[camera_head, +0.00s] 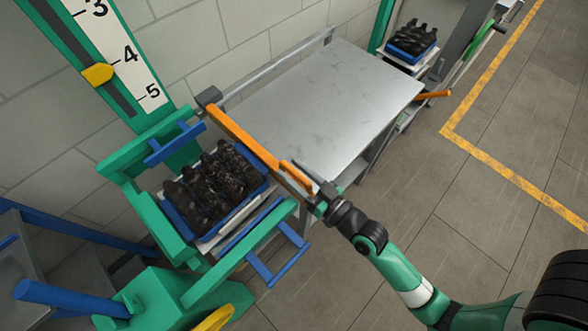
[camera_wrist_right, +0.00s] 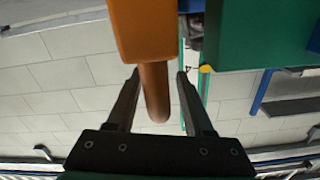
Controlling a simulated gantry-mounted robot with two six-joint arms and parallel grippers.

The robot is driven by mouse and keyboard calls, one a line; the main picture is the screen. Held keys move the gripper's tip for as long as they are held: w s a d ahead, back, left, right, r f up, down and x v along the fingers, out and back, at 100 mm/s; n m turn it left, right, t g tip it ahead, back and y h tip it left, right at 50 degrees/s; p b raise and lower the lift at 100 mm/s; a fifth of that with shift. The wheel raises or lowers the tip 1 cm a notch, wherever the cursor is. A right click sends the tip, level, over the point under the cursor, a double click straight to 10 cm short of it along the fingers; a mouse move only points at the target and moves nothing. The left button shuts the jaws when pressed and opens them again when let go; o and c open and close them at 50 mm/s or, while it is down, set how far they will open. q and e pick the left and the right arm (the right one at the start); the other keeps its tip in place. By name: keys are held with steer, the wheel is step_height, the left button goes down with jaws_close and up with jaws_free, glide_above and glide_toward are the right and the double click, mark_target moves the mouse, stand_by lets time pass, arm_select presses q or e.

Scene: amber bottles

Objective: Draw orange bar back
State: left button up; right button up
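The orange bar (camera_head: 241,135) runs diagonally between the blue tray of dark bottles (camera_head: 215,185) and the grey metal table (camera_head: 320,105). Its far end meets a dark block by the wall, and its near end carries an orange handle (camera_head: 297,176). My right gripper (camera_head: 314,192) is at that near end. In the right wrist view the handle (camera_wrist_right: 154,92) hangs between the two fingers (camera_wrist_right: 158,85), with a clear gap on the right side, so the gripper is open around it. My left gripper is not in view.
A green frame (camera_head: 262,222) with blue handles surrounds the bottle tray. A second blue tray of dark bottles (camera_head: 411,38) stands beyond the table, near another orange bar (camera_head: 433,94). The tabletop is bare. The floor at right is open, with a yellow line (camera_head: 500,172).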

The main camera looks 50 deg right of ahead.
jaws_close()
steer(key=shift+r, duration=0.1)
stand_by(1.2)
